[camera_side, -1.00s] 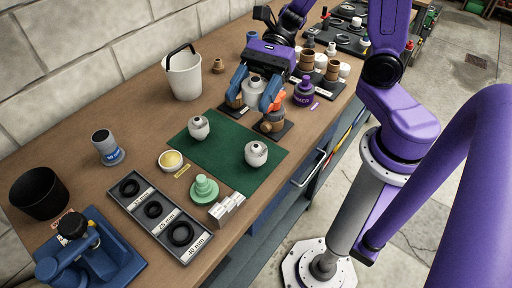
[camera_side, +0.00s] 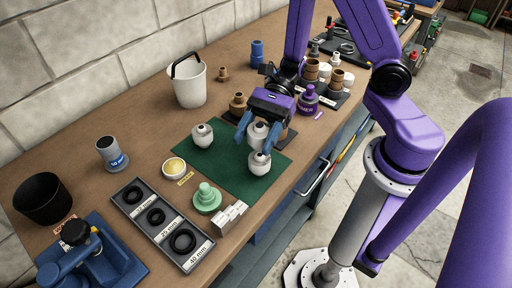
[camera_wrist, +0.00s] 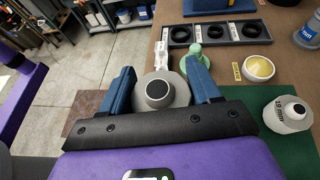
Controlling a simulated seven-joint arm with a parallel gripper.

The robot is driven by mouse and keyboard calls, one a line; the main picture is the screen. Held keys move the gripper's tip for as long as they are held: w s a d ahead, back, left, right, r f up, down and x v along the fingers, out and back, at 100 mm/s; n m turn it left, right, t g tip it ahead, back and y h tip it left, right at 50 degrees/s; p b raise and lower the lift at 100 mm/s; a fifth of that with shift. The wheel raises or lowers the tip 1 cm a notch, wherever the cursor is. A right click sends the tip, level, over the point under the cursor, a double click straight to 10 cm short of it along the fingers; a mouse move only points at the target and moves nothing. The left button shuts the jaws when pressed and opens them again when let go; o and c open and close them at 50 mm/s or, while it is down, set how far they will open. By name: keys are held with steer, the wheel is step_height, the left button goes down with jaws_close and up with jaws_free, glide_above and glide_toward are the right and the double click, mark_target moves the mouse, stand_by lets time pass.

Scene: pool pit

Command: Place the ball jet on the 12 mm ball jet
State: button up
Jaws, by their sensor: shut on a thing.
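My gripper (camera_side: 255,138) is shut on a white ball jet (camera_side: 257,132), held between the blue fingers. In the wrist view the held ball jet (camera_wrist: 158,94) shows its dark round opening between the fingertips. A second ball jet (camera_side: 260,164) stands on the green mat (camera_side: 232,181), just below and in front of the held one in the side view; I cannot tell whether they touch. A third ball jet (camera_side: 203,136) stands at the mat's back left. It also shows at right in the wrist view (camera_wrist: 287,114), with a small size label I cannot read surely.
Brown holders (camera_side: 238,103) and a purple bottle (camera_side: 308,99) stand behind. The mat's middle is clear.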

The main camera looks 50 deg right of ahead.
mark_target(256, 149)
steer(key=shift+f, duration=1.95)
steer(key=shift+f, duration=0.1)
steer(key=o, duration=1)
steer(key=shift+o, duration=0.2)
